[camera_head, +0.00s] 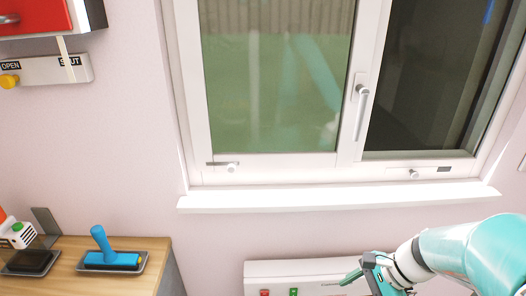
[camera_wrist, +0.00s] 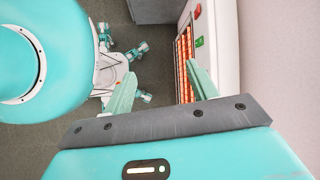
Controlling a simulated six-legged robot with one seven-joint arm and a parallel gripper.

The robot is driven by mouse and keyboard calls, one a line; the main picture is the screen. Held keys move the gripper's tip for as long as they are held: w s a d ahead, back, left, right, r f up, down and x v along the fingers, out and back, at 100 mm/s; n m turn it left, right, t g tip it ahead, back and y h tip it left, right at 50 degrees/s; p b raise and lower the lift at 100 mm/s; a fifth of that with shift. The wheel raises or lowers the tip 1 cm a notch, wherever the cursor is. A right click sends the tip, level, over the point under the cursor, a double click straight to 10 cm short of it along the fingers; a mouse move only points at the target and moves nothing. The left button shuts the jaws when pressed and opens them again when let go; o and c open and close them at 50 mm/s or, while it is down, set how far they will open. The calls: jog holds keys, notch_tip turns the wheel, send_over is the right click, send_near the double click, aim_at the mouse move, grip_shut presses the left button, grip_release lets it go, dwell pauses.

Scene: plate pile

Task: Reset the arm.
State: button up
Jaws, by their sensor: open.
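My arm comes in from the lower right of the head view, and my gripper (camera_head: 354,277) is at its end, in front of the white unit below the window. In the wrist view my gripper (camera_wrist: 160,90) has its two teal fingers well apart. No object shows between the fingers. Beyond them are the grey floor (camera_wrist: 157,40) and parts of my own body.
A white unit (camera_head: 290,268) with red and green buttons stands below the window sill (camera_head: 330,200). At the left, a wooden counter (camera_head: 75,250) holds a blue-handled tool (camera_head: 103,243) on a dark tray. An OPEN/SHUT panel (camera_head: 40,71) is on the wall.

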jog(key=s+a+r+n+t+h, duration=0.2)
jog(key=r+n+h, duration=0.1)
jog(key=r+n, duration=0.4)
jog(key=s+a+r+n+t+h, duration=0.2)
jog(key=s+a+r+n+h, duration=0.1)
jog(key=r+n, duration=0.4)
jog(key=shift+r+n+t+h, duration=0.15)
jog(key=shift+n+t+h, duration=0.2)
jog(key=shift+n, duration=0.45)
jog(key=shift+a, duration=0.1)
